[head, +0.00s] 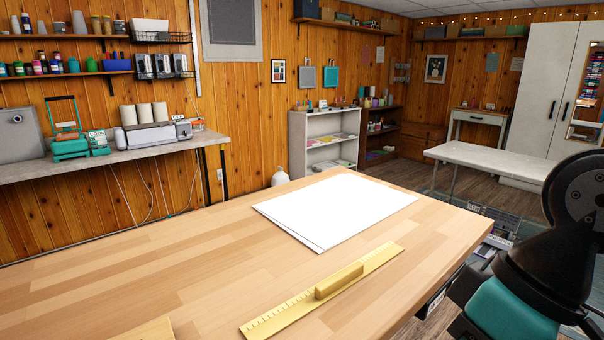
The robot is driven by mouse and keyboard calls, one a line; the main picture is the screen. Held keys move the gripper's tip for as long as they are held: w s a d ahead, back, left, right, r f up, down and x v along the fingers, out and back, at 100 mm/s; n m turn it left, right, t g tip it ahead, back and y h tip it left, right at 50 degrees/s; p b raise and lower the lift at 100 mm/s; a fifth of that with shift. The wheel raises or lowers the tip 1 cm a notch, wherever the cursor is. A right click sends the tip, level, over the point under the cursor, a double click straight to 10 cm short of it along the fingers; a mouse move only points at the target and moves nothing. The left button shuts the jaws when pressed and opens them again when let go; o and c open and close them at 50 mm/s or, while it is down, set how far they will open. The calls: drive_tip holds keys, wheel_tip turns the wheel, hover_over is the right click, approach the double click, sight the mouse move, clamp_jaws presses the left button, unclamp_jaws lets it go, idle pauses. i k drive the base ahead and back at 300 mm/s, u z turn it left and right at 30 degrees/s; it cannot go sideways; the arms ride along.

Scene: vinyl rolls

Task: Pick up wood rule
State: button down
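The wood rule (290,312) lies flat on the wooden tabletop (130,262) near its front right part. It is a long, pale yellow strip with tick marks along one edge and a raised handle block (339,281) on top. It runs diagonally from lower left to upper right. My arm shows at the right edge of the head view as dark and teal links, apart from the rule. My gripper is not in this view.
White sheets (337,208) lie on the table behind the rule. A wooden piece (147,330) is cut off at the bottom edge. A white table (500,158) and shelf unit (325,140) stand farther back. The tabletop's left part is clear.

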sight(271, 323)
drive_tip(key=u, duration=2.1)
drive_tip(key=k, duration=0.85)
drive_tip(key=z, duration=1.8)
